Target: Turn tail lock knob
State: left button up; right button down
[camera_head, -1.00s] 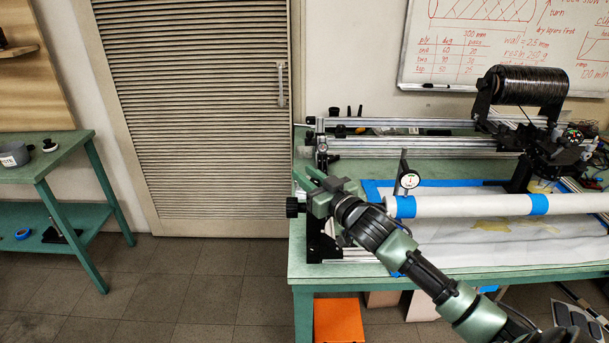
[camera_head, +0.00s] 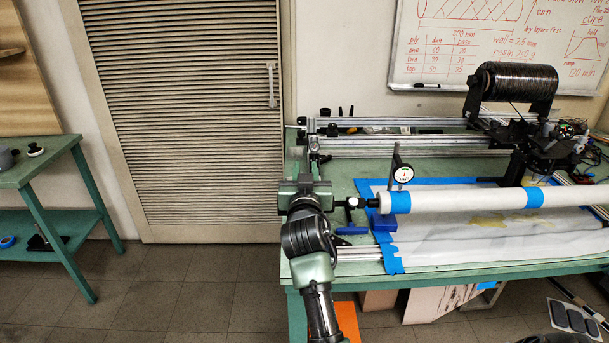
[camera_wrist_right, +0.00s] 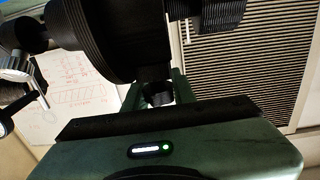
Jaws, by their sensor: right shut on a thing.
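My right gripper (camera_head: 303,183) is at the left end of the winding machine, at the tailstock end of the white mandrel (camera_head: 465,197). Its fingers face away from the head camera, which hides their tips. In the right wrist view the green fingers (camera_wrist_right: 158,90) are closed around a small dark knob (camera_wrist_right: 158,98), which looks like the tail lock knob. A large black ribbed round part (camera_wrist_right: 100,38) is just beyond it. In the head view the gripper covers the knob. My left gripper is out of view.
A dial gauge (camera_head: 403,173) stands close right of the gripper, by the blue-taped mandrel end. Aluminium rails (camera_head: 400,123) run behind. A black fibre spool (camera_head: 517,83) sits at the back right. A side table (camera_head: 50,160) is at left, with clear floor between.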

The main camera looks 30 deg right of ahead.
jog(key=shift+r, duration=0.2)
jog(key=c, duration=1.1)
grip_release()
jog(key=shift+c, duration=0.2)
jog(key=shift+f, duration=0.1)
jog(key=shift+f, duration=0.1)
